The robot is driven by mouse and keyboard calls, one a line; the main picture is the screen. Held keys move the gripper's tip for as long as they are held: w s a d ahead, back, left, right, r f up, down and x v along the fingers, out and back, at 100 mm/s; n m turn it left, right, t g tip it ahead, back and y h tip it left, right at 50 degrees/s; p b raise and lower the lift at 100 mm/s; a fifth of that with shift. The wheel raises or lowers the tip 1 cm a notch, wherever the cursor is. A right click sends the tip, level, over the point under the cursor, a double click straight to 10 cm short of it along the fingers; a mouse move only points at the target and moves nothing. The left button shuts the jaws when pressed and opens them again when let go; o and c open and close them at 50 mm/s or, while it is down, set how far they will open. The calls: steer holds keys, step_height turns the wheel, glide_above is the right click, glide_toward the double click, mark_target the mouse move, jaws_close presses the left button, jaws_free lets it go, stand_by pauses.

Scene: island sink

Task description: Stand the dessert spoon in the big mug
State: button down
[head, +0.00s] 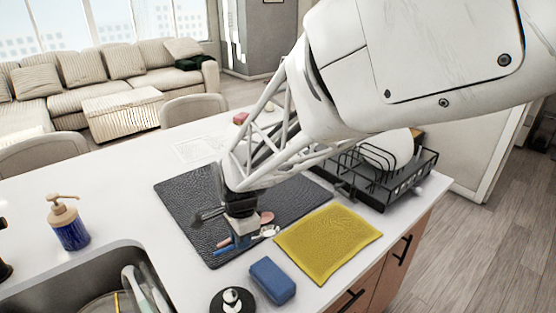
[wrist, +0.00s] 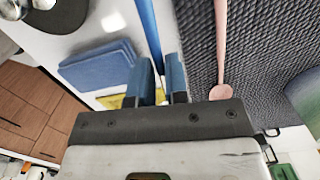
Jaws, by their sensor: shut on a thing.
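My gripper (head: 241,238) is low over the dark mat, and its blue fingertips also show in the wrist view (wrist: 161,72). It is shut on a thin blue handle (wrist: 148,25), which I take to be the dessert spoon's. The handle runs up the wrist view; its other end is hidden by my gripper. A pale bowl-like end (head: 269,231) shows just right of the fingers in the head view, perhaps the same spoon. A pink spoon (wrist: 221,90) lies apart on the mat. I cannot make out the big mug in either view.
The textured dark mat (head: 180,195) lies on the white counter. A yellow cloth (head: 328,243), blue sponge (head: 272,280) and round black item (head: 232,301) are nearby. A black dish rack (head: 405,180) stands right, the sink (head: 130,262) and soap dispenser (head: 68,222) left.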

steer(key=w+a+r+m+g+y, duration=0.1)
steer(key=w+a+r+m+y, duration=0.25)
steer(key=w+r+y, duration=0.5)
steer(key=w+a+r+m+g+y, duration=0.15)
steer(key=w+a+r+y, duration=0.35)
steer(key=w, duration=0.6)
steer(key=w+d+r+m+t+y, duration=0.2)
steer(key=w+d+r+t+y, duration=0.1)
steer(key=w+r, duration=0.5)
steer(key=shift+w+d+m+y, duration=0.15)
steer(key=shift+w+m+y, duration=0.3)
steer(key=shift+w, duration=0.3)
steer(key=shift+f, duration=0.1)
step_height(320, 180, down, 13)
steer(key=shift+f, duration=0.15)
stand_by(0.9)
stand_by(0.4)
